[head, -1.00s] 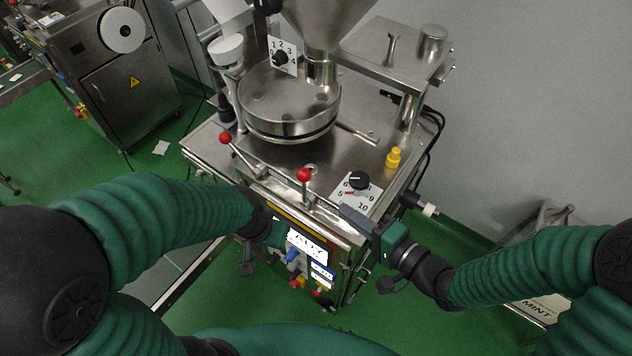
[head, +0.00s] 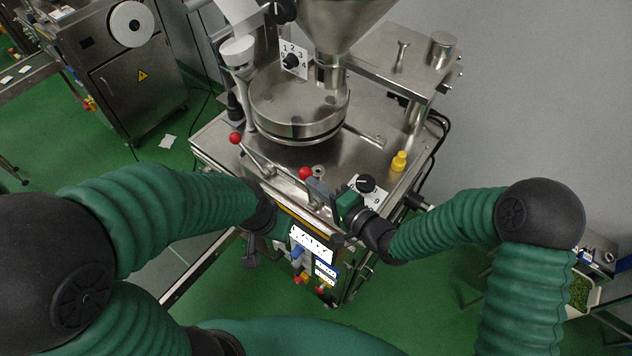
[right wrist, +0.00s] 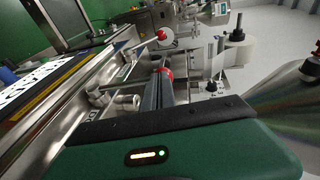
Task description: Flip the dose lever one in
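Two levers with red ball knobs stand on the steel machine top. The left red knob (head: 235,138) is on a slanted rod, clear of both grippers. The right red knob (head: 305,173) is right beside the fingers of my right gripper (head: 319,190). In the right wrist view this knob (right wrist: 165,74) shows at the fingertips (right wrist: 160,90), and the other red knob (right wrist: 161,35) stands farther off. Whether the fingers grip the knob is unclear. My left gripper (head: 277,226) is low at the machine's front edge, its fingers hidden.
A numbered dial (head: 366,184) lies just right of my right gripper, partly covered by it. A yellow cap (head: 399,161) is behind it. A round steel drum (head: 298,108), a hopper (head: 340,25) and a small 1–4 dial (head: 291,60) stand at the back.

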